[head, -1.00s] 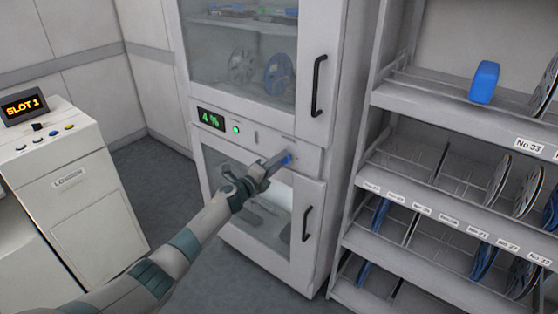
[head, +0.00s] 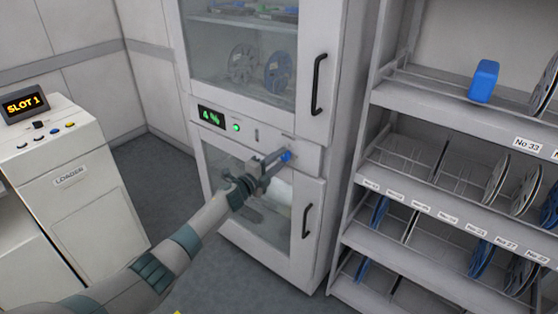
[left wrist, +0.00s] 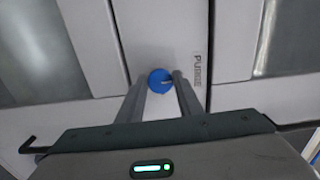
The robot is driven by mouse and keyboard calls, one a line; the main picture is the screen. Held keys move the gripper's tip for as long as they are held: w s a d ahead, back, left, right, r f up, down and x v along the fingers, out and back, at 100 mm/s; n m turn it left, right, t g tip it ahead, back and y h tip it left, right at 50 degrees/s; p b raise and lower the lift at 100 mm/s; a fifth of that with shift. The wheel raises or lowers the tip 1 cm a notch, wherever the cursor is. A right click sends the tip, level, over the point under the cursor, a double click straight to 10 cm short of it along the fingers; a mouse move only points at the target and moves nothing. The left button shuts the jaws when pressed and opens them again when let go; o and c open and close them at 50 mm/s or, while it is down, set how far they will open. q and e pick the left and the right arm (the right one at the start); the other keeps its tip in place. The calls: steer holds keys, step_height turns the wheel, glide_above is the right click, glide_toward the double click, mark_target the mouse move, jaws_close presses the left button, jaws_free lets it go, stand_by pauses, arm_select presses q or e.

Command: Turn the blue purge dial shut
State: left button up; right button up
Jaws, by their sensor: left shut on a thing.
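The blue purge dial (head: 286,156) sits on the panel strip between the upper and lower doors of the white cabinet (head: 333,100). In the left wrist view the round blue dial (left wrist: 159,81) shows between my fingertips, beside the printed word PURGE. My left gripper (head: 280,157) reaches the dial from the front left, and its two fingers close on the dial's sides in the left wrist view (left wrist: 160,86). A pale mark shows on the dial's right side, partly hidden by a finger. My right gripper is in neither view.
The cabinet has a green-lit display (head: 211,117), a green button (head: 236,127) and black door handles (head: 319,85). A reel shelf (head: 450,111) stands close on the right. The loader (head: 80,180) with a SLOT 1 screen is at left. Grey floor lies between.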

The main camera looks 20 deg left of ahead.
arm_select(q)
steer(key=o, duration=0.9)
steer(key=shift+f, duration=0.15)
steer(key=shift+o, duration=0.5)
steer(key=shift+s+a, duration=0.1)
steer(key=shift+s, duration=0.1)
steer(key=shift+s+a, duration=0.25)
steer(key=shift+s, duration=0.3)
steer(key=b+v, duration=0.2)
steer(key=v, duration=1.4)
steer(key=shift+b, duration=0.35)
steer(key=shift+d, duration=0.1)
